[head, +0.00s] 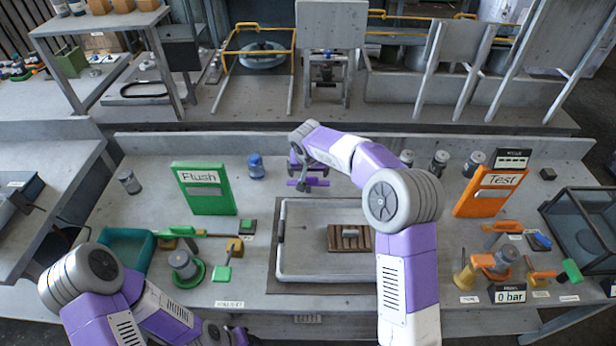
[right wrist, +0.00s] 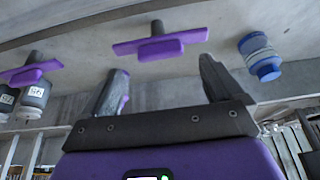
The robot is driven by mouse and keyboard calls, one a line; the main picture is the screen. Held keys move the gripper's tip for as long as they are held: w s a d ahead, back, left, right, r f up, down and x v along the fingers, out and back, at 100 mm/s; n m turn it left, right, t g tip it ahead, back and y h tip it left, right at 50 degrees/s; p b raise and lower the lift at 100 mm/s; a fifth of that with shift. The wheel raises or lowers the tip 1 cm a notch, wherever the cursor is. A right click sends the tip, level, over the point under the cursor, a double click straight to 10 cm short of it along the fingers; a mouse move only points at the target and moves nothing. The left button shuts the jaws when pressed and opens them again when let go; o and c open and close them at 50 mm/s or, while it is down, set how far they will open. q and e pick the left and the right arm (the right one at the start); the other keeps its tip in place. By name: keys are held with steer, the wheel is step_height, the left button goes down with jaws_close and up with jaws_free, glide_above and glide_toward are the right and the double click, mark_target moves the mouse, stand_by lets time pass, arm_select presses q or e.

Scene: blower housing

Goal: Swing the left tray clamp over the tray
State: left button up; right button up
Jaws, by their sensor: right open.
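The left tray clamp (head: 314,182) shows as a purple bar behind the tray (head: 283,262), a pale rectangular frame. In the right wrist view the clamp (right wrist: 160,46) is a purple bar on a dark post, just beyond my fingertips. My right gripper (head: 303,186) is over the back of the tray; in the right wrist view its two fingers (right wrist: 163,72) are spread with nothing between them. Another purple clamp (right wrist: 28,74) shows at the left of that view; my right arm appears to hide it in the head view.
A wooden slatted block (head: 350,239) lies inside the tray. A blue jar (head: 256,167) stands left of the clamp and also shows in the right wrist view (right wrist: 260,58). A green Flush panel (head: 204,190) and an orange Test panel (head: 488,192) flank the tray.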

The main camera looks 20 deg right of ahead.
mark_target(309, 177)
steer(key=x, duration=0.4)
steer(key=shift+b, duration=0.3)
steer(key=c, duration=1.5)
steer(key=shift+d, duration=0.1)
